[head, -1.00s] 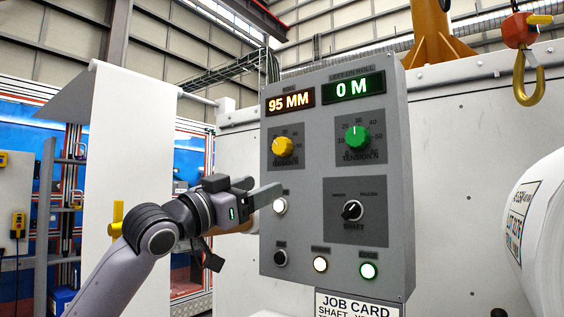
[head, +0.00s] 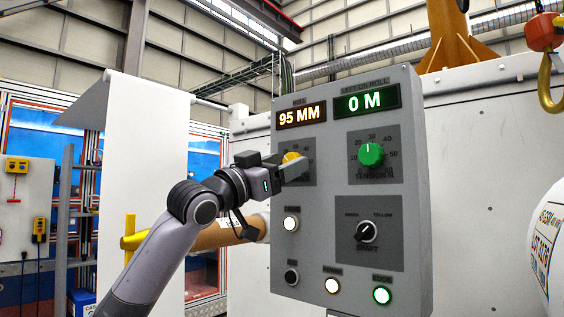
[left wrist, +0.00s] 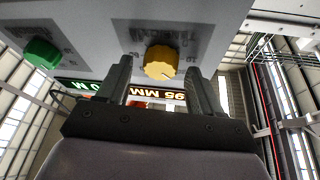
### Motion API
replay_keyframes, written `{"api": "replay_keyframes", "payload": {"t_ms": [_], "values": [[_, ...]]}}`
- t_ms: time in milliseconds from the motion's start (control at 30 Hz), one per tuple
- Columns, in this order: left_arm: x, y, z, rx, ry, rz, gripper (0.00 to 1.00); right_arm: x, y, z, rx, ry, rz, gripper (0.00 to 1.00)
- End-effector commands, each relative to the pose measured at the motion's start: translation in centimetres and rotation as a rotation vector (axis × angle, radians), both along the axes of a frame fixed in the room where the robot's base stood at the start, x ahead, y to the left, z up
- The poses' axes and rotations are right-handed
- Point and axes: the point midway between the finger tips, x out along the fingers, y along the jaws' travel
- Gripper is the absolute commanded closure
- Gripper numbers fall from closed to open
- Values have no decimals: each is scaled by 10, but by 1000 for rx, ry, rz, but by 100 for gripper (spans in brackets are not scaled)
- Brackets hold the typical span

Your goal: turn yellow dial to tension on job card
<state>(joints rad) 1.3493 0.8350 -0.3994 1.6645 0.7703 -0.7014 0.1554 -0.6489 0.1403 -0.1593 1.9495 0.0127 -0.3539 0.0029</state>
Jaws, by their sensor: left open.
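The yellow dial (head: 291,158) is on the upper left of the grey control panel (head: 410,205), mostly hidden behind my left gripper (head: 288,168) in the head view. In the left wrist view the yellow dial (left wrist: 160,62) shows whole, just beyond and between the two fingertips. My left gripper (left wrist: 158,75) is open and empty there; I cannot tell whether a finger touches the dial. The green dial (head: 371,154) sits right of it, its pointer mark near the top. The job card is out of the head view now. My right gripper is not in view.
Lit displays read 95 MM (head: 301,115) and 0 M (head: 367,103). A selector knob (head: 367,232) and several round buttons sit lower on the panel. A brown tube (head: 215,234) runs behind my left arm. A white roll (head: 548,240) stands at right.

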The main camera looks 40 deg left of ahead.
Motion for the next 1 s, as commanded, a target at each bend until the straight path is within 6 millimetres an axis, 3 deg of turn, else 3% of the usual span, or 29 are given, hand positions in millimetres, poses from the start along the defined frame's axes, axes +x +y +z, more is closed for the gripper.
{"api": "replay_keyframes", "payload": {"t_ms": [133, 300, 667, 1000], "values": [[0, 0, 0, 0, 0, 0, 34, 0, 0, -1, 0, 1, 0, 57], [0, 0, 0, 0, 0, 0, 90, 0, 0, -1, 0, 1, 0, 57], [-1, 1, 0, 40, -2, 0, 90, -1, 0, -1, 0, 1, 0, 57], [0, 3, 1, 264, -20, 0, 90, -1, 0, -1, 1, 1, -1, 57]]}}
